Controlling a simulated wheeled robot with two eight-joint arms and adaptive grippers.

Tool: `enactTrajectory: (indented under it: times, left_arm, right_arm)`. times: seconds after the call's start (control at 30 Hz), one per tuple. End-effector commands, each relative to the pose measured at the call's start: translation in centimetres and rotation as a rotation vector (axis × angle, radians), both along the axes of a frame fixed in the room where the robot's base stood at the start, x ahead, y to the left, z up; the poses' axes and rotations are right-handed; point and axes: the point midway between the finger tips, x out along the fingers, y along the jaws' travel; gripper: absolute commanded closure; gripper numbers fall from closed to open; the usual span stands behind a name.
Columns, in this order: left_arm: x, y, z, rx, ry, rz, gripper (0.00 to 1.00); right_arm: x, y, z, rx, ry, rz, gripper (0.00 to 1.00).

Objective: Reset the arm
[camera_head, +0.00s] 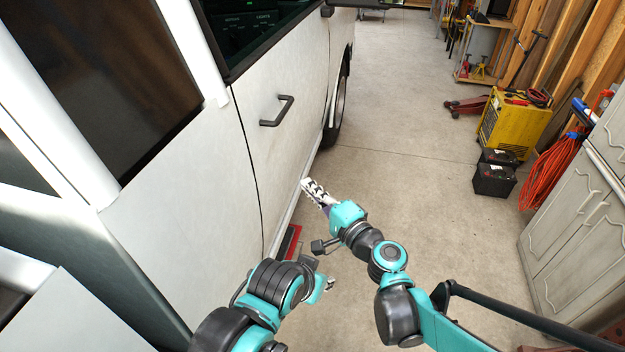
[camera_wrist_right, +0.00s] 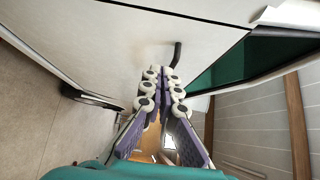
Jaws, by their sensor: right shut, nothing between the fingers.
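My right gripper (camera_head: 306,184) is in the middle of the camera_head view, reaching toward the white vehicle's side. Its white and purple fingers are together with nothing between them. The right wrist view also shows the shut fingers (camera_wrist_right: 162,78), pointing toward the vehicle's door. My left arm (camera_head: 276,284) is folded low beside the door. Only a small part of the left gripper (camera_head: 329,284) shows past its wrist, and its fingers are too hidden to read. The white door (camera_head: 270,62) looks closed and has a black handle (camera_head: 278,111), also seen in the right wrist view (camera_wrist_right: 177,54).
A red object (camera_head: 290,242) lies on the floor by the vehicle's lower edge. A yellow machine (camera_head: 506,122), black batteries (camera_head: 494,176), an orange cable coil (camera_head: 548,175) and a grey cabinet (camera_head: 580,232) stand at the right. The concrete floor (camera_head: 430,190) between is clear.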

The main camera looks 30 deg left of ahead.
Motion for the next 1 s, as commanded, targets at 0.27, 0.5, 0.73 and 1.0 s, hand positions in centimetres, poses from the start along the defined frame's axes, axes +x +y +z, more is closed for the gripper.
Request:
enactTrajectory:
  times: [0.27, 0.5, 0.73, 1.0]
  left_arm:
    - [0.0, 0.0, 0.0, 0.000, 0.000, 0.000, 0.69]
    - [0.0, 0.0, 0.0, 0.000, 0.000, 0.000, 0.69]
    - [0.0, 0.0, 0.0, 0.000, 0.000, 0.000, 0.69]
    - [0.0, 0.0, 0.0, 0.000, 0.000, 0.000, 0.69]
  right_arm:
    - [0.0, -1.0, 0.1, -0.028, -0.018, -0.005, 1.00]
    - [-1.2, -10.6, -0.8, -0.394, -0.179, -0.044, 1.00]
    - [-5.3, -25.7, -5.9, -0.945, -0.241, -0.082, 1.00]
    - [-11.9, -40.4, -10.8, -1.443, -0.142, -0.102, 1.00]
